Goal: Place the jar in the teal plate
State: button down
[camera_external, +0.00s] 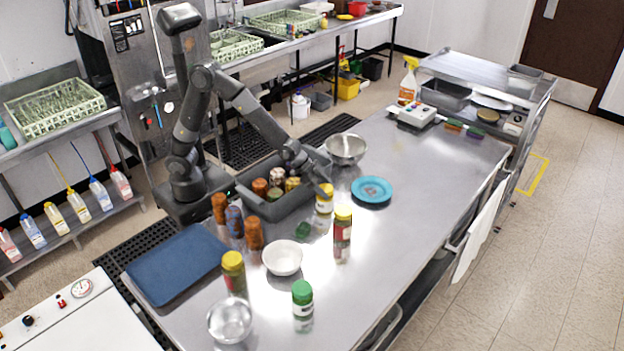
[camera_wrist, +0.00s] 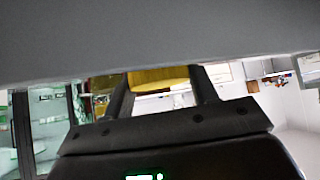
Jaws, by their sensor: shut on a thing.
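A jar with a yellow lid (camera_external: 325,204) is at my gripper (camera_external: 322,189), near the right end of the grey bin. In the wrist view, my gripper (camera_wrist: 163,88) has a yellow surface (camera_wrist: 160,77) between its two fingers, and my gripper is shut on this jar. The jar looks upright; whether it touches the table is hard to tell. The teal plate (camera_external: 371,190) lies flat on the steel table to the right of the jar and looks empty.
A grey bin (camera_external: 262,206) holds several jars. A steel bowl (camera_external: 345,148) stands behind the plate. A taller yellow-lidded jar (camera_external: 342,230), a white bowl (camera_external: 282,258) and a green-lidded jar (camera_external: 303,299) stand in front. The table right of the plate is clear.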

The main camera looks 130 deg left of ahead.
notch_tip(320, 180, up, 4)
jog(key=shift+d+r, duration=0.1)
jog(key=s+d+r, duration=0.1)
jog(key=d+r, duration=0.6)
jog(key=d, duration=0.4)
jog(key=w+a+n+g+y, duration=0.15)
jog(key=w+a, duration=0.35)
jog(key=a, duration=0.5)
jog(key=w+a+n+g+y, duration=0.1)
jog(key=w+a+n+y, duration=0.3)
jog(key=a, duration=0.6)
jog(key=a+f+h, duration=0.2)
jog(key=a+f, duration=0.8)
jog(key=a, duration=0.2)
jog(key=shift+a+f+m, duration=0.2)
jog(key=shift+f+m, duration=0.05)
jog(key=shift+m, duration=0.2)
jog(key=shift+f+t+h, duration=0.15)
jog(key=shift+t+h, duration=0.1)
jog(key=c, duration=0.6)
grip_release()
jog(key=shift+o, duration=0.2)
